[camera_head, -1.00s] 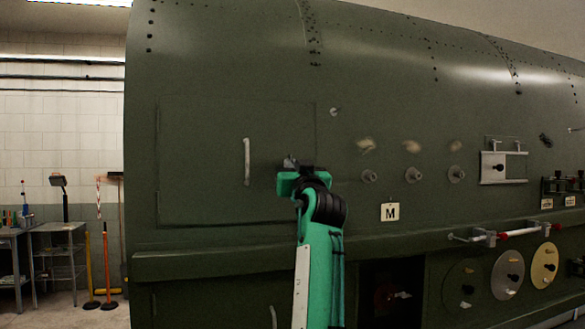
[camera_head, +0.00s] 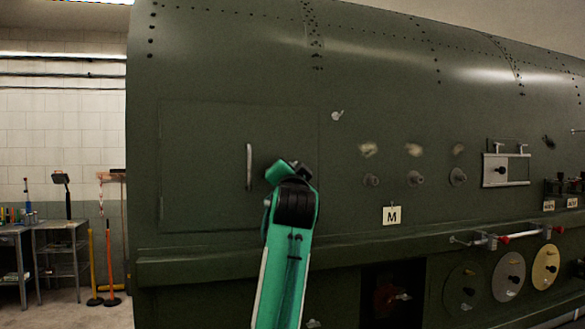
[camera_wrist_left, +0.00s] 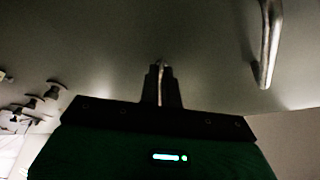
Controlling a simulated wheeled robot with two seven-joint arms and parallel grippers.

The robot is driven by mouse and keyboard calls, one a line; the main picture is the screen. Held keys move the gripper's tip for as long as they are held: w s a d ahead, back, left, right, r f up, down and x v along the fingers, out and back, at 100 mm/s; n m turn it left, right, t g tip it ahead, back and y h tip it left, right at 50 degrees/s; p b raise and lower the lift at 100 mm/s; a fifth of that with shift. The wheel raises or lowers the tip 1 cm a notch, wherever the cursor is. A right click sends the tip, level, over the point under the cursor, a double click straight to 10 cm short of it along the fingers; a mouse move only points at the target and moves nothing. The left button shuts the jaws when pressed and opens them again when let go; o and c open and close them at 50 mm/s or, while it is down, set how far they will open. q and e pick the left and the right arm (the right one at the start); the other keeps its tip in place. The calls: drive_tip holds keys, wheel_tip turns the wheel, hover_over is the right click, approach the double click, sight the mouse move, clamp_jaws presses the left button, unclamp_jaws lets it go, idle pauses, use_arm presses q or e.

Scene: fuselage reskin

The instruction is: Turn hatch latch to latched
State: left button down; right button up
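The hatch (camera_head: 200,150) is a flat dark green panel in the fuselage side, with a pale vertical handle (camera_head: 249,167) that also shows at the upper right of the left wrist view (camera_wrist_left: 270,45). My left gripper (camera_head: 292,168) is against the right part of the hatch, right of the handle. In the left wrist view its dark fingers (camera_wrist_left: 161,85) are close together on a thin pale piece, which looks like the hatch latch (camera_wrist_left: 161,68). In the head view the gripper hides that piece. My right gripper is in no view.
A small pale knob (camera_head: 337,115) sits right of the hatch. Several round posts (camera_head: 415,179) stick out above a plate marked M (camera_head: 391,215). A ledge (camera_head: 200,264) runs below the hatch. A metal table (camera_head: 60,250) and yellow posts stand at the left.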

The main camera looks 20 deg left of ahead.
use_arm(q)
drive_tip(key=shift+s+a+r+m+g+h+p, duration=0.15)
drive_tip(key=shift+m+g+h+p, duration=0.35)
drive_tip(key=shift+m+p, duration=0.9)
drive_tip(key=shift+w+r+m+g+h+p, duration=0.1)
drive_tip(key=shift+m+g+h+p, duration=0.4)
drive_tip(key=shift+m, duration=1.65)
drive_tip(key=shift+s+a+r+m+g+h+p, duration=0.25)
drive_tip(key=shift+m+h+p, duration=0.35)
drive_tip(key=shift+m+p, duration=0.9)
drive_tip(key=shift+w+d+f+m, duration=0.1)
drive_tip(key=shift+w+d+m, duration=0.1)
drive_tip(key=shift+m, duration=0.15)
drive_tip(key=c, duration=1.6)
unclamp_jaws()
drive_tip(key=shift+b+v, duration=3.7)
drive_tip(key=shift+v, duration=3.2)
